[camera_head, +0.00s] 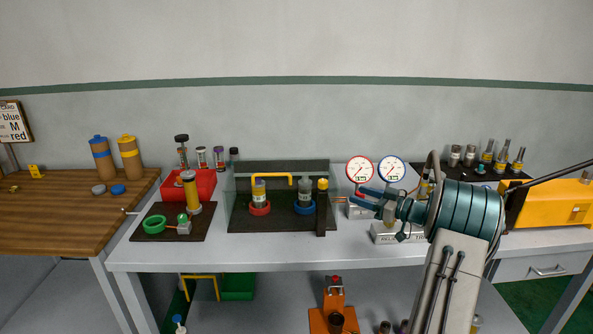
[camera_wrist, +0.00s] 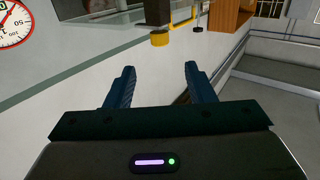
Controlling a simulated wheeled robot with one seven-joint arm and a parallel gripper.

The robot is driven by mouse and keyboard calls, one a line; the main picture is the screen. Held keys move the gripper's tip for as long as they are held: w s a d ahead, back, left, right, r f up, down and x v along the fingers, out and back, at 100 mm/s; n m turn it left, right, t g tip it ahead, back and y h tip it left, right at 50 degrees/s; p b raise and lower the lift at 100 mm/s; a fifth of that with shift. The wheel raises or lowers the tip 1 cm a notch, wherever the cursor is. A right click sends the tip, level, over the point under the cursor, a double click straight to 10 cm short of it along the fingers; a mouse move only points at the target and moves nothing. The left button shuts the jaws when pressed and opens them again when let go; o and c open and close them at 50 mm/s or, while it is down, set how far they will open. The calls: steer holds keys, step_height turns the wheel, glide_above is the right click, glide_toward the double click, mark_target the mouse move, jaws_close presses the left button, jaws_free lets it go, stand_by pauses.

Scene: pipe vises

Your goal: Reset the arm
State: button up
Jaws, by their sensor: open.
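My gripper (camera_head: 368,198) is at the end of the teal arm, above the right half of the white workbench (camera_head: 280,257), pointing left. In the wrist view my gripper (camera_wrist: 155,88) shows two blue fingers spread apart with nothing between them. In the head view it is in front of the red-rimmed gauge (camera_head: 360,169) and the blue-rimmed gauge (camera_head: 391,168), covering part of their bases. The red-rimmed gauge also shows at the top left of the wrist view (camera_wrist: 14,22).
A dark station (camera_head: 240,222) with a red ring (camera_head: 260,208), a blue ring (camera_head: 304,208) and a yellow-topped black post (camera_head: 322,212) stands left of my gripper. Further left are a red bin (camera_head: 203,186) and a dark mat (camera_head: 148,236). A yellow machine (camera_head: 545,205) stands right.

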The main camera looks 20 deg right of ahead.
steer(key=w+a+r+m+h, duration=0.1)
steer(key=a+r+m+h, duration=0.5)
steer(key=a+r+h, duration=0.5)
steer(key=s+a+f+g, duration=0.4)
steer(key=s+a, duration=0.2)
steer(key=s, duration=0.5)
steer(key=s+a+f+m+g, duration=0.1)
steer(key=s+a+f+g, duration=0.3)
steer(key=s, duration=0.8)
steer(key=s+a+f+g, duration=0.3)
steer(key=s+a, duration=0.5)
steer(key=s, duration=0.3)
steer(key=shift+s+f+g, duration=0.4)
steer(key=shift+f, duration=0.4)
steer(key=shift+a, duration=0.1)
steer(key=shift+c, duration=1.4)
